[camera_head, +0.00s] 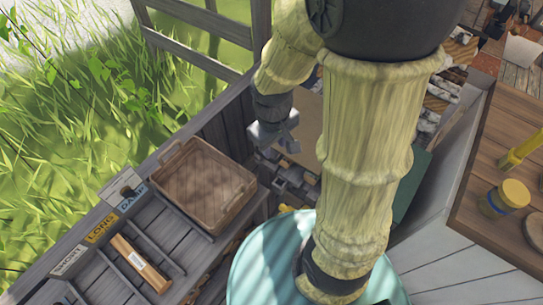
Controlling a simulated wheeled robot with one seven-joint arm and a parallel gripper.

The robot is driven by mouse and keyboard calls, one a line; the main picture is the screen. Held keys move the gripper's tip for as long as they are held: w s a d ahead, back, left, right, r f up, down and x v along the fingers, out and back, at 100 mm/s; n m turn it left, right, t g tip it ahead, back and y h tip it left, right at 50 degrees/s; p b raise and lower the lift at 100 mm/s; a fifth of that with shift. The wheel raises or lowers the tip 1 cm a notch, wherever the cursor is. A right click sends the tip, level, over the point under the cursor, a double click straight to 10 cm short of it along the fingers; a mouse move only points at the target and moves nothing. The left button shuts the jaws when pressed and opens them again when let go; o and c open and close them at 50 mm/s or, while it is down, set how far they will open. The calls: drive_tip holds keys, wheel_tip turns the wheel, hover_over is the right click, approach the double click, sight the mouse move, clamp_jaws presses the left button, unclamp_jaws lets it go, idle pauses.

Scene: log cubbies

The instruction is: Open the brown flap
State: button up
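A plain brown panel (308,112), which looks like the brown flap, shows partly behind my arm at the upper middle. My arm covers its right part, so its full outline, any handle and whether it stands open or shut are hidden. My gripper (292,178) hangs at the left and lower side of this panel, close to it in the picture. I cannot tell whether it touches the panel.
A brown basket (238,204) sits on the grey wooden bench left of my gripper. Slots labelled SHORT, LONG and DAMP lie lower left, with a wood piece (140,262) there. Birch logs (428,122) are stacked behind my arm. A table (480,215) with a yellow-lidded jar (507,198) stands right.

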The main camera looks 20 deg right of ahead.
drive_tip(key=w+a+f+n+t+h+b, duration=0.1)
drive_tip(key=w+a+f+n+h+b, duration=0.2)
drive_tip(key=f+n, duration=0.5)
drive_tip(key=w+a+f+n+t+h+b, duration=0.1)
drive_tip(key=w+a+f+n+h+b, duration=0.2)
drive_tip(key=n, duration=1.2)
drive_tip(key=w+a+f+n+t+h+b, duration=0.1)
drive_tip(key=w+a+f+n+h+b, duration=0.2)
drive_tip(key=a+f+n+h, duration=0.4)
wheel_tip(320, 180, down, 7)
drive_tip(key=n+h+b, duration=0.1)
drive_tip(key=n+h, duration=0.2)
drive_tip(key=n, duration=0.1)
drive_tip(key=shift+a+n+t, duration=0.3)
drive_tip(key=shift+a, duration=0.05)
drive_tip(key=shift+r, duration=0.1)
drive_tip(key=p+x, duration=0.1)
drive_tip(key=x, duration=1.6)
drive_tip(key=shift+d+r, duration=0.2)
drive_tip(key=shift+d, duration=0.05)
